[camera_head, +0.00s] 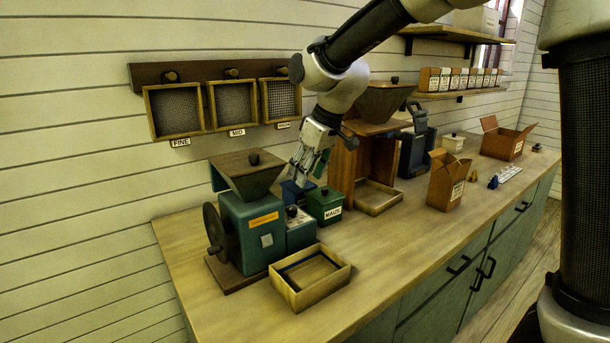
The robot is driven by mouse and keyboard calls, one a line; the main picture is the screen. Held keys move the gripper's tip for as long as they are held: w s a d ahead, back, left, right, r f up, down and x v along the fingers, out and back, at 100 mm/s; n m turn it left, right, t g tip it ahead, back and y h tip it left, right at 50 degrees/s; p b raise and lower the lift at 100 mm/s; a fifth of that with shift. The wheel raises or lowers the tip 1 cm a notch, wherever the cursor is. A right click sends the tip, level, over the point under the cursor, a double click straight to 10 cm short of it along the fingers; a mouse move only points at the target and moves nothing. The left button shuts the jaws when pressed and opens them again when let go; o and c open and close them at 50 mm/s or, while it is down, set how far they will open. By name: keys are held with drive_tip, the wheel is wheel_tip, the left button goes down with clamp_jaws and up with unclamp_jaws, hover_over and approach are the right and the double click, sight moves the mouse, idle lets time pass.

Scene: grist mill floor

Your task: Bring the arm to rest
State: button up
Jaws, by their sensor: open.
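My gripper (305,178) hangs from my arm (350,45), pointing down over the counter. Its fingers are apart and I see nothing held between them. It is just above and behind a blue box (293,192) and a green lidded box (324,205) with a label. Whether the fingertips touch either box I cannot tell. The arm comes in from the top right and crosses in front of the wall and the wooden hopper.
A green mill (245,232) and a wooden tray (312,280) stand left of the boxes. A wooden hopper mill (345,165) is close to the right. Sieves (173,109) hang behind. A cardboard box (446,180) stands farther right. The counter's front (400,250) is clear.

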drive_tip(key=s+d+r+m+h, duration=0.1)
drive_tip(key=s+d+m, duration=0.3)
drive_tip(key=s+d, duration=0.9)
drive_tip(key=s+d+r+m+t+h, duration=0.1)
drive_tip(key=s+d+m, duration=0.4)
drive_tip(key=s+d, duration=0.9)
drive_tip(key=d+h, duration=0.1)
drive_tip(key=d, duration=0.5)
drive_tip(key=shift+s+d+m, duration=0.15)
drive_tip(key=shift+m, duration=0.15)
